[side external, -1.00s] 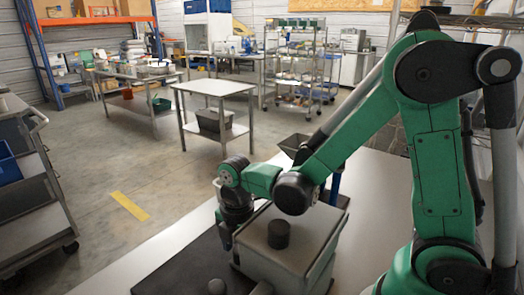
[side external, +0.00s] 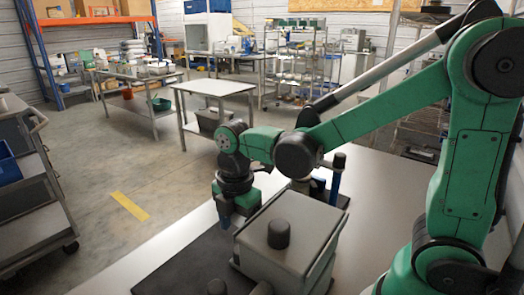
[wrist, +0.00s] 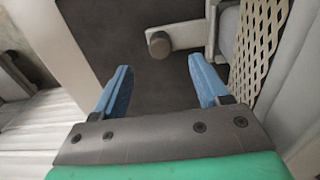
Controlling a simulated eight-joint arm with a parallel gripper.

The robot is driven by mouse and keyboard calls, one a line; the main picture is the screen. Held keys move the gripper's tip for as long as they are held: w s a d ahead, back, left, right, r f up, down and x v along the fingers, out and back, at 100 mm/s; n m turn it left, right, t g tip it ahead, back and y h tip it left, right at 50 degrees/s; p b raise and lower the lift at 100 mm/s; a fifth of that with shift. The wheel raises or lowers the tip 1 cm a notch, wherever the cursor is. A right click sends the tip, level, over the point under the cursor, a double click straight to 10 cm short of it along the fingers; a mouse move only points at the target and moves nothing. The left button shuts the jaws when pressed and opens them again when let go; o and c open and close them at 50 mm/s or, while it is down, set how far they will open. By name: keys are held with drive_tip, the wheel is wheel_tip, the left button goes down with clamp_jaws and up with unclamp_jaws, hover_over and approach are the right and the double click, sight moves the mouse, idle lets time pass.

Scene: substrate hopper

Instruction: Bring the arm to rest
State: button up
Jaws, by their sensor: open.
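My gripper (side external: 228,218) is at the left of the grey hopper box (side external: 285,267), above the dark mat (side external: 185,268), pointing down. Its blue fingers are spread apart with nothing between them in the wrist view (wrist: 158,75). The hopper's lid is on, with a black knob (side external: 278,234) on top. A round grey knob (wrist: 159,45) on a short stem shows beyond the fingertips in the wrist view, apart from them. My arm reaches in from the right.
A blue upright object with a dark top (side external: 336,180) stands behind the hopper. A perforated panel (wrist: 258,45) lies right of the fingers in the wrist view. The bench top (side external: 385,200) is clear to the right. A wheeled cart (side external: 35,190) stands left on the floor.

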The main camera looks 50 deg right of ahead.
drive_tip(key=shift+f, duration=2.8)
drive_tip(key=shift+w, duration=0.5)
drive_tip(key=shift+s, duration=0.1)
drive_tip(key=shift+s, duration=0.5)
wheel_tip(320, 180, up, 6)
drive_tip(key=shift+f, duration=0.15)
drive_tip(key=shift+w+f, duration=0.1)
drive_tip(key=shift+f, duration=2.1)
drive_tip(key=shift+r, duration=0.15)
